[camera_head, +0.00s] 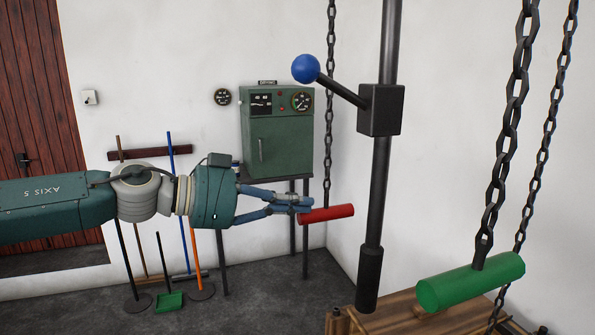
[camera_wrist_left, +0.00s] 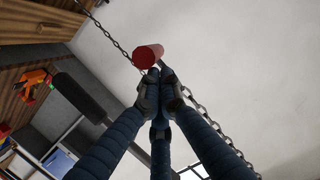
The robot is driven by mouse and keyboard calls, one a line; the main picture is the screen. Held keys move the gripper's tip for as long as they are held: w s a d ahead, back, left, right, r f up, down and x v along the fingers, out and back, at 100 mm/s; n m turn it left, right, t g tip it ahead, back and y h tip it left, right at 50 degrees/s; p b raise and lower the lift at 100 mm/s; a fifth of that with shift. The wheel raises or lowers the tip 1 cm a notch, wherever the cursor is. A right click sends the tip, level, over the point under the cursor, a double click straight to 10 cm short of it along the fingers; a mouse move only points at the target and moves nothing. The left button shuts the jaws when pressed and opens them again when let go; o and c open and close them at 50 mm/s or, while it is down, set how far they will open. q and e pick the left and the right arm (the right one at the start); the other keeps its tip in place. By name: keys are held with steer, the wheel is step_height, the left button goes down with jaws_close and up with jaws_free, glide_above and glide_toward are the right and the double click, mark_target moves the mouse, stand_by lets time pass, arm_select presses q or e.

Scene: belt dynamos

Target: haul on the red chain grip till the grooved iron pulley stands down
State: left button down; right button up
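The red chain grip (camera_head: 328,214) is a red cylinder hanging level on a dark chain (camera_head: 330,90). In the left wrist view its round end (camera_wrist_left: 147,54) faces the camera, just above the fingertips. My left gripper (camera_head: 308,205) is at the left end of the grip. Its blue fingers run together at the tips (camera_wrist_left: 161,88) with no clear gap, and the grip does not show between them. Whether the tips touch the grip I cannot tell. The grooved iron pulley is not seen in either view. My right gripper is not in view.
A green chain grip (camera_head: 472,283) hangs at the front right. A dark post carries a lever with a blue knob (camera_head: 306,68) above a wooden bench (camera_head: 400,318). A green cabinet (camera_head: 280,150) stands behind the fingers. Brooms and a dustpan (camera_head: 170,300) are at the left wall.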

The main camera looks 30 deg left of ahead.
arm_select(q)
step_height(320, 180, down, 17)
steer(key=b, duration=0.6)
steer(key=shift+b, duration=0.4)
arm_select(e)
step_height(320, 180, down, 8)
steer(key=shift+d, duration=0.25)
arm_select(q)
steer(key=shift+a, duration=0.1)
